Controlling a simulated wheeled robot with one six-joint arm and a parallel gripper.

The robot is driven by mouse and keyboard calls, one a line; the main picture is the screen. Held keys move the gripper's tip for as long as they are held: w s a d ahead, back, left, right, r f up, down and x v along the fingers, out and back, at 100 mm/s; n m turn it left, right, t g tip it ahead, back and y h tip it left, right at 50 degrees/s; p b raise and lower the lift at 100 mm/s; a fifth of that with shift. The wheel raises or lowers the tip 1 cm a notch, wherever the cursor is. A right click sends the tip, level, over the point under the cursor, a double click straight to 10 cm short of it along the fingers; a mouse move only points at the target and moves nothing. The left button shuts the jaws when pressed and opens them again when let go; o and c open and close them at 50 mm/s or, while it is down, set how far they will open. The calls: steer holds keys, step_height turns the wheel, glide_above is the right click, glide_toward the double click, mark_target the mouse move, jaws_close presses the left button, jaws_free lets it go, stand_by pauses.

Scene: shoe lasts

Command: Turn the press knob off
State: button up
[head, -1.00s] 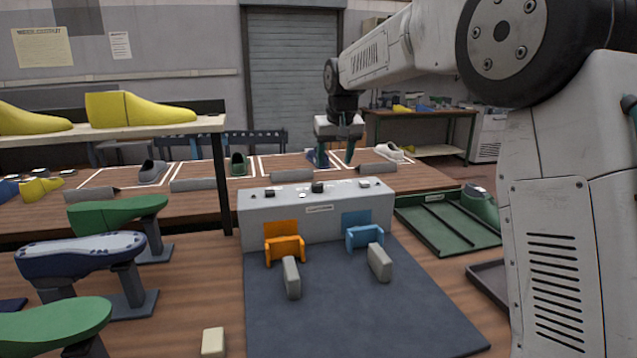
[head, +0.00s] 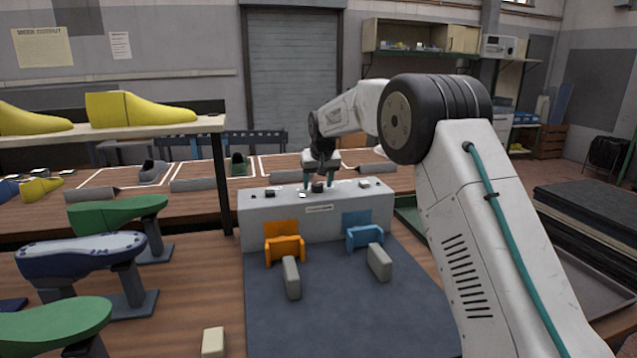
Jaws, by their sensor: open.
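The press is a grey box (head: 280,222) with an orange fixture (head: 285,247) and a blue fixture (head: 364,236) on its front. A small black knob (head: 318,187) stands on its top near the middle. Its setting is too small to read. My gripper (head: 321,184) points down over the top of the box, with its two fingers apart, one on each side of the knob. I cannot tell whether the fingers touch it.
Other small controls (head: 270,192) sit on the box top. A dark mat (head: 340,310) with two grey blocks lies in front. Green and navy shoe lasts (head: 80,254) stand at left, below a shelf (head: 150,128) with yellow lasts. A workbench runs behind.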

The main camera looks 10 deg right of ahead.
steer(key=shift+f, duration=0.15)
steer(key=c, duration=1)
steer(key=shift+n, duration=0.3)
steer(key=n+y, duration=0.1)
steer(key=n, duration=0.1)
steer(key=n+y, duration=0.1)
steer(key=n, duration=0.1)
steer(key=shift+w+d, duration=0.1)
steer(key=shift+d, duration=0.1)
steer(key=n+g+y, duration=0.1)
steer(key=n, duration=0.3)
steer(key=shift+w+d+n, duration=0.1)
steer(key=shift+n, duration=0.3)
steer(key=n+g, duration=0.1)
steer(key=n, duration=0.1)
steer(key=n+y, duration=0.1)
steer(key=n, duration=0.1)
steer(key=shift+w+n+g, duration=0.1)
steer(key=shift+n+g, duration=0.2)
steer(key=shift+g, duration=0.1)
steer(key=shift+n+g, duration=0.8)
steer(key=shift+n, duration=1.1)
